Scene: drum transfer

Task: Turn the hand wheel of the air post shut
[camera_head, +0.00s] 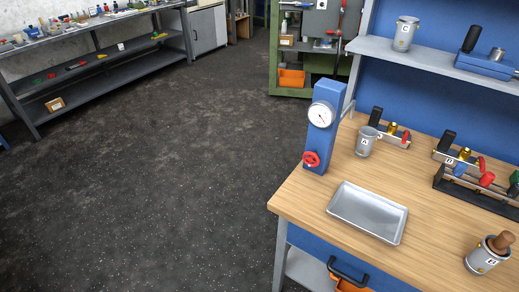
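The air post (321,137) is a blue upright block at the left back corner of the wooden workbench. A round white dial gauge (321,115) sits on its upper front. The red hand wheel (311,159) is low on the post, near the bench top. I cannot tell from this view how far the wheel is turned. Neither of my grippers shows in the head view.
A metal tray (368,212) lies on the workbench (308,199) in front of the post. A metal cup (366,142) stands right of the post, with valve blocks behind it. A cup with a wooden handle (489,254) stands front right. Dark floor (170,170) left of the bench is clear.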

